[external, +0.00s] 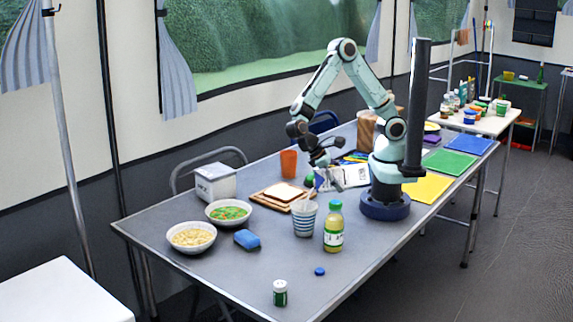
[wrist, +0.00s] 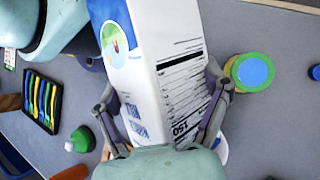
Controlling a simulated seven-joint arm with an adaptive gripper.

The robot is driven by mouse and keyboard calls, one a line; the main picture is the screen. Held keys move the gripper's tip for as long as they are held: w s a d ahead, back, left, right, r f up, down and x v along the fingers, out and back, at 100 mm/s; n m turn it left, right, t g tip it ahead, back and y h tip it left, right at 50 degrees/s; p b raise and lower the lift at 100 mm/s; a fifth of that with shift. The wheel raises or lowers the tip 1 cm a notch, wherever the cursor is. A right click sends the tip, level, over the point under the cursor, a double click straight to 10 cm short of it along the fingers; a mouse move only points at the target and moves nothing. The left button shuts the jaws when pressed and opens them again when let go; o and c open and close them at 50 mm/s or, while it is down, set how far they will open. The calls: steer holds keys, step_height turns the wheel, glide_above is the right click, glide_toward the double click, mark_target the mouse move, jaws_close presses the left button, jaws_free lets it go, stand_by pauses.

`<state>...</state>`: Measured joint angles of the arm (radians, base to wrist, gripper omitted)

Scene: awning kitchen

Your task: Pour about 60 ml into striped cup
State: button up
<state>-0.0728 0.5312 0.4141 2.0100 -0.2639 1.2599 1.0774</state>
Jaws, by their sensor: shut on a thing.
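My gripper (external: 326,164) is shut on a white carton (external: 348,177) with a blue patch and printed black text. The carton also shows in the wrist view (wrist: 165,55), between the two fingers (wrist: 162,92). The carton is held over the table, close to my arm's base, and looks tilted. The striped cup (external: 305,218), blue and white, stands upright on the table, nearer the camera than my gripper and apart from the carton. Its inside is too small to read. In the wrist view I cannot clearly make out the cup.
A green-capped juice bottle (external: 334,228) stands right of the cup. A board with bread (external: 283,193), a blue sponge (external: 247,239), two bowls (external: 229,212) (external: 191,237) and an orange cup (external: 289,163) lie around. A blue lid (external: 319,271) and small jar (external: 280,293) are in front.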

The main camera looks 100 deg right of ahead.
steer(key=shift+s+r+t, duration=0.25)
steer(key=shift+t, duration=0.65)
steer(key=t, duration=0.1)
steer(key=t+h, duration=0.1)
steer(key=t, duration=0.1)
steer(key=shift+w+d+r+m, duration=0.1)
steer(key=shift+w+d+m, duration=0.05)
steer(key=shift+m, duration=0.15)
steer(key=shift+h, duration=0.3)
steer(key=shift+f+b, duration=0.2)
steer(key=shift+b, duration=0.1)
